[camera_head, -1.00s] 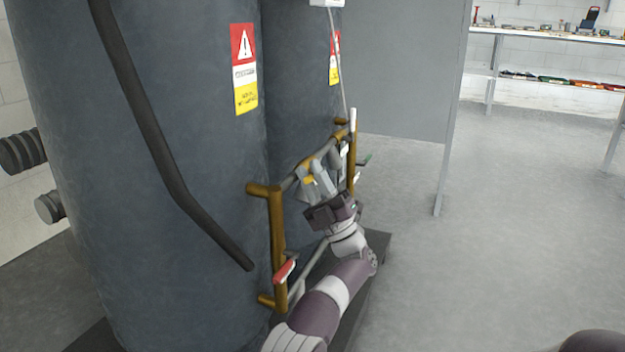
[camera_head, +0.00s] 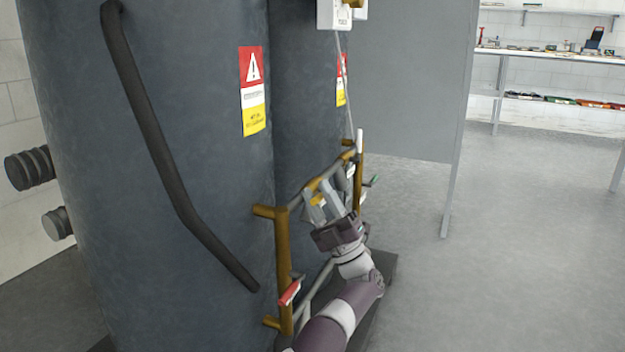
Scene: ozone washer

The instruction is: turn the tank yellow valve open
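The large grey tank (camera_head: 180,120) fills the left of the view, with brass and grey pipework on its right side. The yellow valve handle (camera_head: 318,200) shows as a small yellow patch on the upper grey pipe, partly hidden by my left gripper (camera_head: 324,203). My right gripper is not in view.
A red-handled valve (camera_head: 290,292) sits lower on the brass pipe (camera_head: 283,255). A dark bent pipe (camera_head: 170,170) runs down the tank front. A grey panel (camera_head: 405,80) stands behind. The floor (camera_head: 530,230) at right is clear before the shelves (camera_head: 550,55).

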